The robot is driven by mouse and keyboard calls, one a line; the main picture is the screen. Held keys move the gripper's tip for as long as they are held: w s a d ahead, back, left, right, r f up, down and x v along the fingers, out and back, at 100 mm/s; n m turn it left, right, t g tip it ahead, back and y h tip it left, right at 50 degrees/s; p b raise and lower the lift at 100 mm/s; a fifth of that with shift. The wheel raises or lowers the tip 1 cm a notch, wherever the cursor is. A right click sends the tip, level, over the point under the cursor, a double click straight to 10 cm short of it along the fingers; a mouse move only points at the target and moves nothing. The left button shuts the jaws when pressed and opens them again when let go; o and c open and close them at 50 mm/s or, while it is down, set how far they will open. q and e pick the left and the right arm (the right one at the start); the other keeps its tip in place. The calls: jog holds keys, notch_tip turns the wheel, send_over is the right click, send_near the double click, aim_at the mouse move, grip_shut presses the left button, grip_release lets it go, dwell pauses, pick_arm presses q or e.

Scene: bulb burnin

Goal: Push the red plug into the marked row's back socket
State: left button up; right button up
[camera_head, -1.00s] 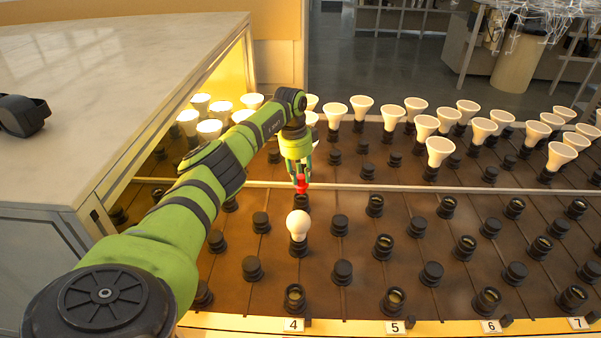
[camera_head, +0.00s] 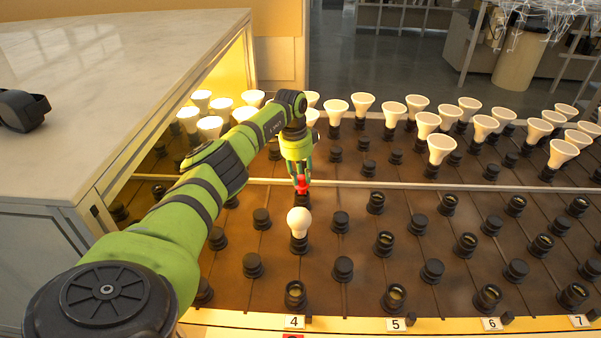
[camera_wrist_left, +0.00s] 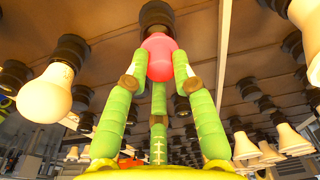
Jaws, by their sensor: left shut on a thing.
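My left gripper (camera_head: 302,180) is shut on the red plug (camera_head: 303,187) above row 4. In the left wrist view its fingers (camera_wrist_left: 160,75) close around the red plug (camera_wrist_left: 160,57), whose far end meets or nearly meets a black socket (camera_wrist_left: 157,17). In the head view the back socket (camera_head: 301,205) of row 4 is directly below the plug, and I cannot tell how deep the plug sits. A lit white bulb (camera_head: 299,222) stands in the socket just in front. A red patch (camera_head: 291,336) shows at the bottom edge under label 4.
The number 4 label (camera_head: 294,322) is on the front edge. Several black sockets and caps fill the brown board. A pale rail (camera_head: 400,187) runs behind the plug. Cone-shaped lamps (camera_head: 441,149) stand beyond it. A marble-topped cabinet (camera_head: 110,80) is at left.

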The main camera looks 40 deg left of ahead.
pick_arm(q)
jog(key=shift+f+b, duration=0.65)
jog(key=shift+f, duration=0.7)
jog(key=o, duration=1.1)
jog(key=shift+r, duration=0.1)
jog(key=r, duration=0.8)
jog(key=s+r, duration=0.1)
jog(key=r, duration=0.3)
jog(key=shift+a, duration=0.4)
